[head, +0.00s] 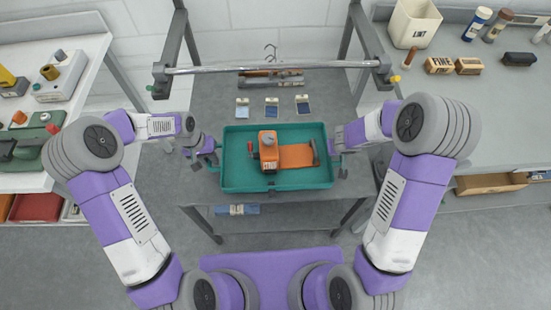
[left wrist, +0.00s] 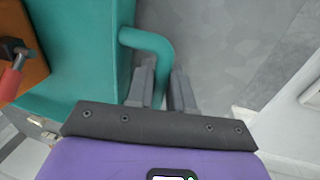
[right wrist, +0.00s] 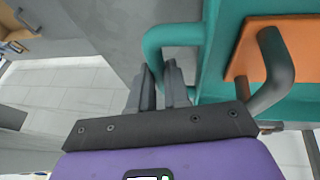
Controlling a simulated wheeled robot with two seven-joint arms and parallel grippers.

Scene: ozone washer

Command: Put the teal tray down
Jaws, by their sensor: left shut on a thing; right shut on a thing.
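The teal tray (head: 230,180) is level in front of me over the grey table (head: 205,100); whether it touches the table top cannot be told. My left gripper (head: 214,160) is shut on its left handle, a teal bar (left wrist: 150,42) between the fingers (left wrist: 162,90). My right gripper (head: 338,161) is shut on the right handle (right wrist: 155,45), with its fingers (right wrist: 162,88) at the bar. An orange device (head: 296,155) with a dark handle lies inside the tray. It also shows partly in the right wrist view (right wrist: 256,50).
A metal rail (head: 270,68) spans the back between posts. Small cards (head: 271,106) and dark tools (head: 272,78) lie behind the tray. A blue roll (head: 237,210) shows low in front. Side benches hold a cream LINT bin (head: 413,22) at right and a green machine (head: 35,140) at left.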

